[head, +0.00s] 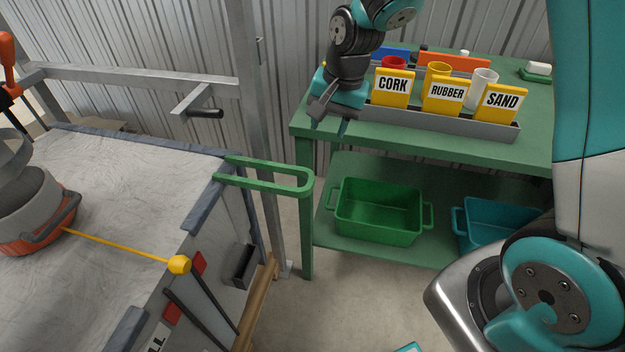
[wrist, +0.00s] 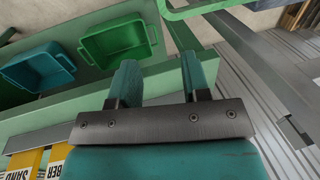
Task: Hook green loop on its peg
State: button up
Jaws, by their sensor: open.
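The green loop (head: 265,178) is a long U-shaped strap. It sticks out from the corner of the bed with the pale mat, its rounded end free in the air in front of the green bench. Part of it also shows at the top of the wrist view (wrist: 205,8). A dark peg (head: 205,113) juts from a bracket on the grey metal frame, above and left of the loop and apart from it. My gripper (head: 329,125) is above and right of the loop's rounded end, by the bench's left edge. It is open with nothing between its fingers (wrist: 162,78).
The green bench (head: 470,147) holds a grey tray (head: 430,122) with cups and signs. Green (head: 378,212) and teal (head: 500,225) bins sit on its lower shelf. The grey post (head: 262,130) stands between peg and bench. A yellow-knobbed rod (head: 179,264) lies across the bed.

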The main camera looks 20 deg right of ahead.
aim_at(312, 180)
jog(key=a+f, duration=0.1)
jog(key=f, duration=0.4)
jog(key=w+a+f, duration=0.1)
jog(key=f, duration=1)
jog(key=shift+w+a+b, duration=0.35)
jog(key=shift+a, duration=0.05)
grip_shut()
